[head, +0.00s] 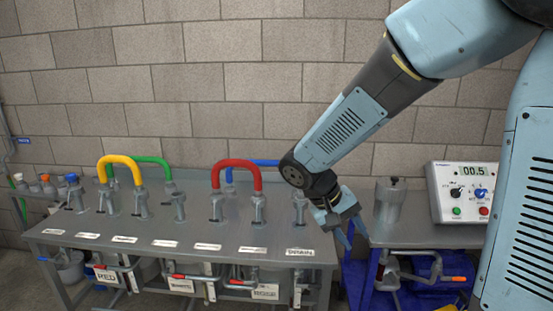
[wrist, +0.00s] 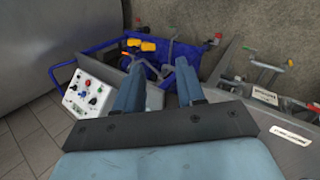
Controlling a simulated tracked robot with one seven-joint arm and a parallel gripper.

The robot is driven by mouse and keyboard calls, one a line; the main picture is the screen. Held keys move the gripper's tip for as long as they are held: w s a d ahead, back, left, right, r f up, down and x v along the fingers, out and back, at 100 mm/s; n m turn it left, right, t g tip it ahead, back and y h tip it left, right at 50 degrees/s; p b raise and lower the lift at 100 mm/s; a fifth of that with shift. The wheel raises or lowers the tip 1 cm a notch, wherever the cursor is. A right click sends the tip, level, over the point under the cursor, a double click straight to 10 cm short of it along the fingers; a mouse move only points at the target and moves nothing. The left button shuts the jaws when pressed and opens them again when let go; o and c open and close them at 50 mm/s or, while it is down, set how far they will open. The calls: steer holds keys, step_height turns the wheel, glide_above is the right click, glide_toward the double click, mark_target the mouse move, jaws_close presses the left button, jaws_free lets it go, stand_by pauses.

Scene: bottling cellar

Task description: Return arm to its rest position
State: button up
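My gripper (head: 352,230) hangs from my arm in the head view, between the right end of the manifold bench and the pump cart. Its fingers point down, apart from each other, with nothing visible between them. In the wrist view my gripper (wrist: 160,85) shows two blue-grey fingers spread apart over the blue cart. My arm is bent, with the forearm slanting down to the left across the right half of the head view. The gripper appears to touch nothing.
The grey bench (head: 165,247) holds several pipe stubs, a yellow hose (head: 120,158), a green hose (head: 152,159), a red hose (head: 237,163) and a blue hose (head: 264,162). A white control box (head: 462,193) reading 00.5 stands right, beside a grey canister (head: 388,205). The blue cart (wrist: 62,74) lies below.

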steer(key=s+d+r+m+t+y, duration=0.1)
steer(key=s+d+r+t+y, duration=0.5)
steer(key=s+r, duration=0.5)
steer(key=shift+d+r+y, duration=0.2)
steer(key=shift+r+y, duration=0.2)
steer(key=shift+r, duration=0.25)
steer(key=shift+s, duration=0.1)
stand_by(2.6)
